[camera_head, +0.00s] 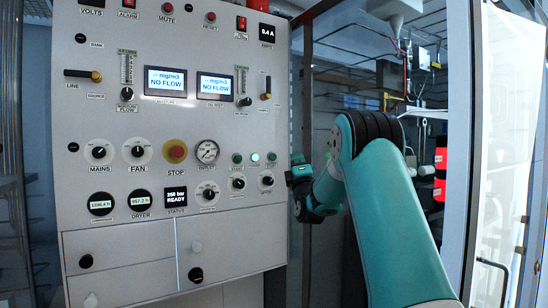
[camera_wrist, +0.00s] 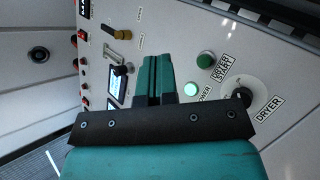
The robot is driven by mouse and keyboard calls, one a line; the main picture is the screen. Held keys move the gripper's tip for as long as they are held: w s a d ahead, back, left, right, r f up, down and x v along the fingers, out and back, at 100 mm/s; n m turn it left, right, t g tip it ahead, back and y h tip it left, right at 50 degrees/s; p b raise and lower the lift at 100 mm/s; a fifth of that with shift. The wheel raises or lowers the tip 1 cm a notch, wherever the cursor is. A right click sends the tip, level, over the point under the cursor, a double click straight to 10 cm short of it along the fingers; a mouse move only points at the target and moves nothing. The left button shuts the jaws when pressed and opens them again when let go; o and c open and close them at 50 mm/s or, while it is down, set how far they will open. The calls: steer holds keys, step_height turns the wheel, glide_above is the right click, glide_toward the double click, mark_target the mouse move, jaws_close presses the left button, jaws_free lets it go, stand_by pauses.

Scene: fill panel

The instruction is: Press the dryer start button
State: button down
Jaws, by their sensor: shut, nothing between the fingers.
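The dryer start button is a dark green round button (camera_wrist: 206,60) labelled START in the wrist view. In the head view it appears to be the rightmost (camera_head: 271,156) of a row of three small round pieces. My gripper (camera_head: 297,172) is at the panel's right edge, just right of that button. In the wrist view my gripper's teal fingers (camera_wrist: 157,62) are together and empty, left of the button. I see no contact; the exact gap to the panel cannot be told.
A lit POWER lamp (camera_wrist: 191,89) and the DRYER knob (camera_wrist: 240,97) sit close to the button. The white control panel (camera_head: 120,220) also carries a red STOP button (camera_head: 175,151) and several gauges. A glass door (camera_head: 510,150) stands at the right.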

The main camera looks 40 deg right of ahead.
mark_target(273, 157)
steer(key=shift+w, duration=0.1)
steer(key=shift+w+d+p, duration=0.3)
steer(key=shift+w+p, duration=1.1)
steer(key=shift+p, duration=1.35)
steer(key=shift+w+d+p, duration=0.35)
steer(key=shift+w+p, duration=1.1)
steer(key=shift+p, duration=1.25)
steer(key=shift+w+d+p, duration=0.3)
steer(key=shift+w+p, duration=1.1)
steer(key=shift+p, duration=1.35)
steer(key=shift+w+r+p, duration=0.1)
steer(key=shift+w+p, duration=0.05)
steer(key=shift+p, duration=0.5)
steer(key=shift+w+d+p, duration=0.1)
steer(key=shift+w+p, duration=0.1)
steer(key=shift+p, duration=0.4)
